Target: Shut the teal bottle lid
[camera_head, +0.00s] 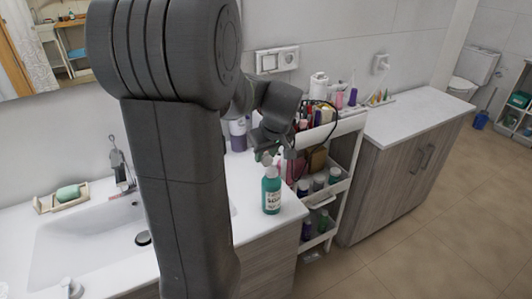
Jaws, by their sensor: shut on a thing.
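The teal bottle (271,192) stands upright near the right front corner of the white sink counter. It has a pale label with dark print. Its lid (268,160) is at the top of the bottle, right below my gripper (277,156). The gripper fingers are at the bottle's top and look closed around the lid area. At this size I cannot tell whether the lid is fully down. My arm covers part of the sink and counter.
A white cosmetics cart (343,128) with several bottles and jars stands right of the counter. A purple bottle (238,134) is behind my arm. A soap dish (62,201) and tap (121,170) are at left. A grey cabinet (400,185) is farther right. Counter around the teal bottle is clear.

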